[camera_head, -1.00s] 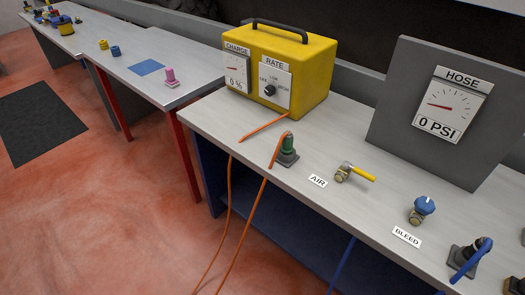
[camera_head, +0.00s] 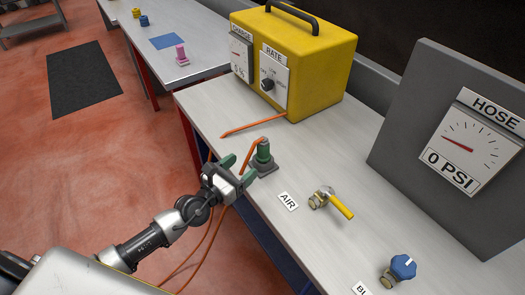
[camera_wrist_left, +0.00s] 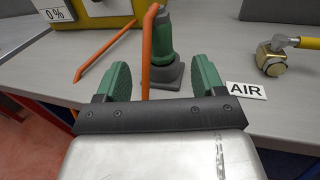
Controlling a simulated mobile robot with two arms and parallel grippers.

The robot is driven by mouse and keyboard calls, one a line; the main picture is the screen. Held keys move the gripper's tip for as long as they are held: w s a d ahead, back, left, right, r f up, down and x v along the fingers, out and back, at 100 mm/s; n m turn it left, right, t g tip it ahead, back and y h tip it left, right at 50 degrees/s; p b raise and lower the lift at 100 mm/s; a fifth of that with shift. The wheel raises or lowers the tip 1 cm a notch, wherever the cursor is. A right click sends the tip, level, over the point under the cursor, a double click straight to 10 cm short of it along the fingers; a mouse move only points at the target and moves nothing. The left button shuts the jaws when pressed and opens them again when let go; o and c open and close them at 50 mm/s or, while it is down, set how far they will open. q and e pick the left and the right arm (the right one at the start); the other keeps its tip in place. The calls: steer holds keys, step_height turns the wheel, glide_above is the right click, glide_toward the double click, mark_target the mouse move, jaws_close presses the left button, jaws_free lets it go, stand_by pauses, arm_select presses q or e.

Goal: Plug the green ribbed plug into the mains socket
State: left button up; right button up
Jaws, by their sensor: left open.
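The green ribbed plug (camera_head: 263,150) stands upright in a dark grey base (camera_head: 264,168) on the bench, with an orange cable leaving its top. It also shows in the left wrist view (camera_wrist_left: 162,38), just beyond and between my fingers. My left gripper (camera_head: 238,169) is open and empty at the bench's front edge, short of the plug. Its two green fingers show in the left wrist view (camera_wrist_left: 163,80), with the orange cable hanging between them. I cannot make out a mains socket in either view. My right gripper is not in view.
A yellow charger box (camera_head: 315,75) reading 0 % stands behind the plug. A yellow-handled air valve (camera_head: 333,201), a blue bleed knob (camera_head: 403,266) and a grey hose gauge panel (camera_head: 405,130) are to the right. A pink piece (camera_head: 181,54) stands on the far-left table.

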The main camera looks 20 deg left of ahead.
mark_target(259, 153)
arm_select(q)
steer(key=x, duration=1)
steer(key=shift+f+p, duration=0.3)
steer(key=shift+p, duration=0.05)
steer(key=shift+s, duration=0.1)
steer(key=shift+c, duration=0.3)
steer(key=shift+a, duration=0.1)
steer(key=c, duration=1)
